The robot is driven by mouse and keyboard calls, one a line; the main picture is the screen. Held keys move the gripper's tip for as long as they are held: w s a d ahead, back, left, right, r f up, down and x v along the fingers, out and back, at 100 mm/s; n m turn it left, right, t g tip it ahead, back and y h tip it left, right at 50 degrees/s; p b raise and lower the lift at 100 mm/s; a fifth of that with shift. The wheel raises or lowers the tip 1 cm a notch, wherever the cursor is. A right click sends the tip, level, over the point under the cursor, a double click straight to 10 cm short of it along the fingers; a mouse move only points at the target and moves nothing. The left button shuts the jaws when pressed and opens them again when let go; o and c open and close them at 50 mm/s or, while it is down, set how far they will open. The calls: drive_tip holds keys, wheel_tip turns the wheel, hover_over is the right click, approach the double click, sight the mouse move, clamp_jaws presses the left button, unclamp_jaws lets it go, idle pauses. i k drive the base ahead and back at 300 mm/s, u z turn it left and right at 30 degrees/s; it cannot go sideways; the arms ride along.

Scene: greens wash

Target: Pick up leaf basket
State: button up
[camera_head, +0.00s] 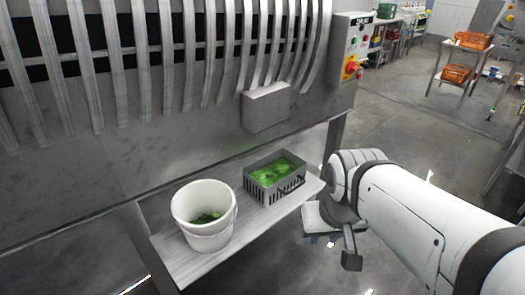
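The leaf basket (256,188) is a grey slatted crate with green leaves in it. It stands upright on the right part of a metal shelf (285,216), under the machine. My gripper (345,250) hangs from the end of my white arm, to the right of the shelf and apart from the basket. One dark finger-like part shows at its lower end. The rest is partly hidden by my arm, so I cannot tell its opening, and I see nothing held in it.
A white bucket (205,241) with some leaves inside stands left of the basket on the shelf. The slatted machine (100,150) rises behind, with a box (266,107) jutting out above the basket. A control panel (353,50) is at its right. Orange crates (457,74) stand far right.

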sight(271, 178)
drive_tip(key=z, duration=0.05)
drive_tip(key=i, duration=1)
drive_tip(key=u, duration=0.05)
